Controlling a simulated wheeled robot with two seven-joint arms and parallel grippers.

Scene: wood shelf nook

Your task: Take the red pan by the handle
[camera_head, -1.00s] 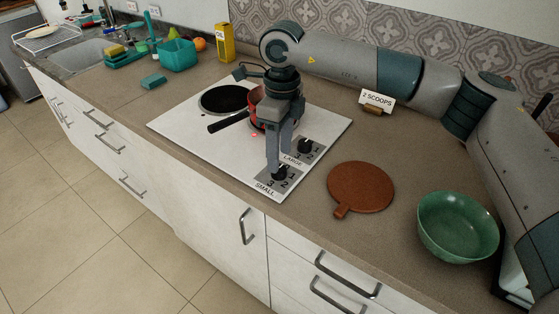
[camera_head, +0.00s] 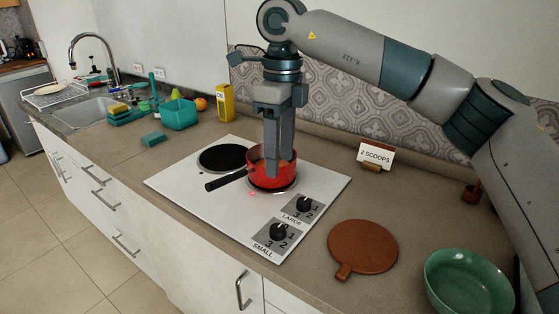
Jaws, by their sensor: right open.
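The red pan (camera_head: 262,182) sits on the right burner of the white cooktop (camera_head: 179,180). Its black handle (camera_head: 226,180) points left and a little toward the front edge. My right gripper (camera_head: 279,166) points down with its fingers in front of or over the pan's opening, to the right of the handle. It is open, and nothing shows between the fingers. The fingers hide part of the pan's inside and back rim; I cannot tell whether they touch it. My left gripper is not in view.
Two knobs marked LARGE (camera_head: 303,204) and SMALL (camera_head: 278,232) are on the cooktop's right side. A brown round board (camera_head: 363,247) and a green bowl (camera_head: 469,282) lie further right. A yellow oil box (camera_head: 225,102) and "2 SCOOPS" card (camera_head: 375,156) stand behind.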

